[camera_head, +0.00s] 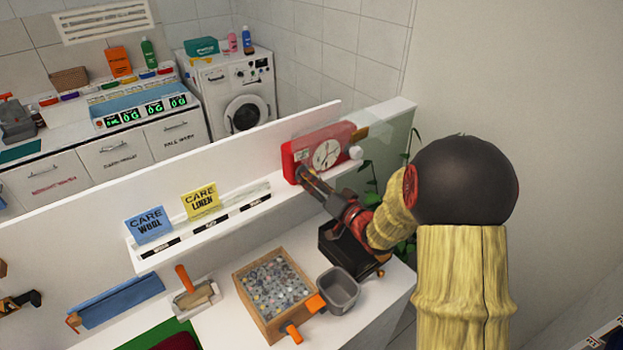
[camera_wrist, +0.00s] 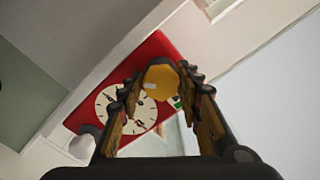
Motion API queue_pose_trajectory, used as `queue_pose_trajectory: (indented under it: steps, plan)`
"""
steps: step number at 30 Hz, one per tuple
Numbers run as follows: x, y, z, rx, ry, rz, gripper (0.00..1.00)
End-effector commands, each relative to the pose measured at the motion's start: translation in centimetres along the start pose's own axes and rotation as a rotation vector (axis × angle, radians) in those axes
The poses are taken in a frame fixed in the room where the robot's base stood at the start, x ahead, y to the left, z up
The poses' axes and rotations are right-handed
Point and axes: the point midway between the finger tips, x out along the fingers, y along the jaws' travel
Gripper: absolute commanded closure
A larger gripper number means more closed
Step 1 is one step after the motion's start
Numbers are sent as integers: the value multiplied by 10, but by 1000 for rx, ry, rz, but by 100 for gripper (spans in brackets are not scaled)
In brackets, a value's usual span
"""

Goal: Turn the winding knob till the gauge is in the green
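The winder is a red box (camera_head: 290,160) with a round white dial (camera_head: 327,153) on its front, on the white ledge. An orange-yellow round winding knob (camera_wrist: 160,84) with a pale mark sits between my fingertips. My gripper (camera_wrist: 162,76) appears shut on it, one finger against each side. In the head view my gripper (camera_head: 305,175) hides the knob.
A pale round part (camera_head: 356,153) sticks out at the box's right end. Blue (camera_head: 148,225) and yellow (camera_head: 201,201) care cards stand along the ledge. Below are a wooden tray of small pieces (camera_head: 245,282), a grey bin (camera_head: 338,291) and a black box (camera_head: 335,250).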

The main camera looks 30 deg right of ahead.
Motion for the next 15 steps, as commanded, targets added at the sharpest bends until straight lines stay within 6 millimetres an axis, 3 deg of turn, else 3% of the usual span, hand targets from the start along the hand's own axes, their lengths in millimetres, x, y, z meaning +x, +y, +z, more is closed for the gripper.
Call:
queue_pose_trajectory:
  steps: [7, 15]
  plan:
    - [0, 0, -1, -1, 2, -1, 50]
    - [0, -1, -2, -2, 3, -2, 49]
